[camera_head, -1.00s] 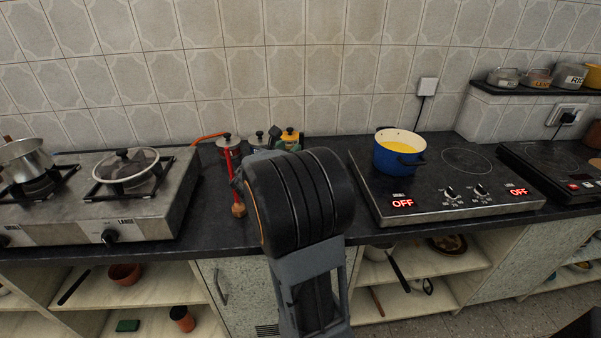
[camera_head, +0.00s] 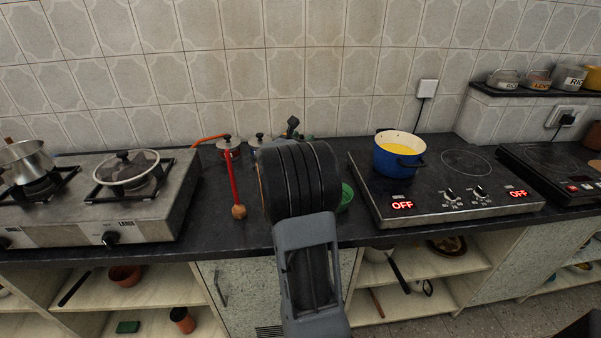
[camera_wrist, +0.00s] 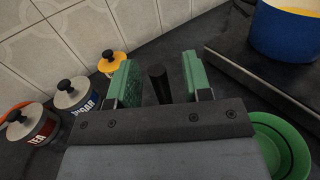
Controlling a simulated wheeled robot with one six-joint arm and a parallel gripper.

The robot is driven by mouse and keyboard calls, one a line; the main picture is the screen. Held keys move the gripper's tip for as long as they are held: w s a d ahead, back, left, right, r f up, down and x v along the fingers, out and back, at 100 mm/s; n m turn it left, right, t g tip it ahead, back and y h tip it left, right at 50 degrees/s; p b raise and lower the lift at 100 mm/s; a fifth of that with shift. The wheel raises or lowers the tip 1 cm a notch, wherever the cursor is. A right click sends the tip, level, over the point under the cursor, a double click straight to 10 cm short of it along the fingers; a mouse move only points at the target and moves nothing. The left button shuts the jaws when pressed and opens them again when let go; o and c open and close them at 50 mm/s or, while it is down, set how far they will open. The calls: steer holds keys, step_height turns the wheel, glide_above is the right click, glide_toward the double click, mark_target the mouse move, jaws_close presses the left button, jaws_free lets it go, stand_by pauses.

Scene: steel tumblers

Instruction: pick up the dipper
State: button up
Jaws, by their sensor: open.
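In the wrist view my gripper (camera_wrist: 159,64) is open, with its two green finger pads spread apart. A dark, rod-like handle (camera_wrist: 157,82) stands between the pads with a gap on each side. It looks like the dipper's handle, but its lower part is hidden behind the gripper body, so I cannot confirm this. In the head view my arm covers most of the gripper and whatever is under it.
Lidded canisters (camera_wrist: 76,94) and a yellow one (camera_wrist: 111,64) stand left of the gripper. A green bowl (camera_wrist: 270,140) is at right. A red stick (camera_head: 232,178) leans nearby. The blue pot (camera_head: 399,158) stands on the cooktop (camera_head: 440,195); a gas stove (camera_head: 165,200) is left.

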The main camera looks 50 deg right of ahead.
steer(key=shift+c, duration=0.3)
jaws_close()
steer(key=shift+r, duration=0.15)
